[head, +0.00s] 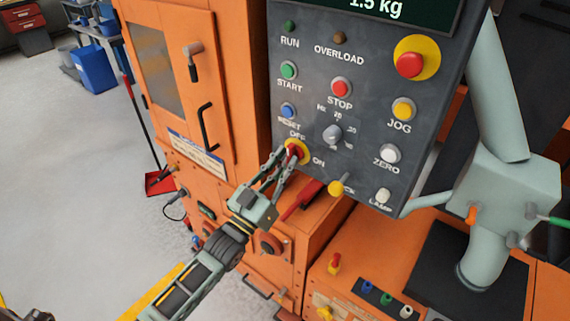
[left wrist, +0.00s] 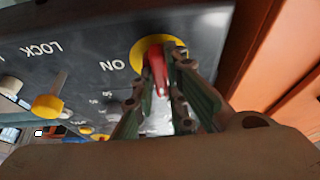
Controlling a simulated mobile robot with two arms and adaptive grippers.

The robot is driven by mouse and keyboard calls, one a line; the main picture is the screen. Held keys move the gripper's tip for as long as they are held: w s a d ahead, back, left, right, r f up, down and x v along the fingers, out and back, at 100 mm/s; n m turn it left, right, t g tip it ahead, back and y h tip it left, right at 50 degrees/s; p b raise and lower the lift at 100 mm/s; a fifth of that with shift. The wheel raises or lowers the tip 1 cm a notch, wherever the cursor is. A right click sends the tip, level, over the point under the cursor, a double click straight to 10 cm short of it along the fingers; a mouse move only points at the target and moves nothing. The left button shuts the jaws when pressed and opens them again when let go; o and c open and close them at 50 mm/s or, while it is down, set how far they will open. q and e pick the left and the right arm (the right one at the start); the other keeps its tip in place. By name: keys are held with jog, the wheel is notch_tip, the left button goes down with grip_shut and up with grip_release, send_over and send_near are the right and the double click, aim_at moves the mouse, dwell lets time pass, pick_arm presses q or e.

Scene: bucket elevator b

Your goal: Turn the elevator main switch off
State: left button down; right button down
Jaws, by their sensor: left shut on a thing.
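The elevator main switch (head: 298,149) is a red handle on a yellow round plate at the lower left of the dark control panel (head: 362,160), with OFF printed above it and ON to its lower right. My left gripper (head: 289,157) reaches up to it and is shut on the red handle. In the left wrist view the main switch (left wrist: 155,62) shows its red handle between the two fingers of the left gripper (left wrist: 162,85), which hide part of it. The handle's exact setting is hard to read. My right gripper does not show.
The yellow lock knob (head: 337,188) and white lamp knob (head: 383,195) sit right of the switch. The grey selector knob (head: 332,134) and blue reset button (head: 288,110) are above. An orange cabinet (head: 232,90) stands left. Open floor (head: 75,190) lies further left.

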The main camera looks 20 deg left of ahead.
pick_arm(q)
jog(key=c, duration=1.8)
grip_release()
jog(key=shift+o, duration=0.2)
jog(key=shift+f, duration=0.1)
jog(key=v, duration=1.2)
jog(key=s+a+f+n+g+y, duration=0.1)
jog(key=s+f+g+y, duration=0.15)
jog(key=f, duration=0.95)
jog(key=s+a+f+g+y, duration=0.15)
jog(key=f+g, duration=0.25)
jog(key=f, duration=0.7)
jog(key=s+a+f+n+g+y, duration=0.1)
jog(key=s+f+g+y, duration=0.15)
jog(key=f, duration=0.95)
jog(key=s+f+g, duration=0.5)
jog(key=s+f, duration=0.9)
jog(key=s+f+g, duration=0.3)
jog(key=s+f, duration=0.1)
jog(key=s, duration=0.6)
jog(key=s+f+g+y, duration=0.1)
jog(key=s+f+g, duration=0.2)
jog(key=s, duration=0.7)
jog(key=shift+d+f+m, duration=0.3)
jog(key=shift+d+f, duration=0.15)
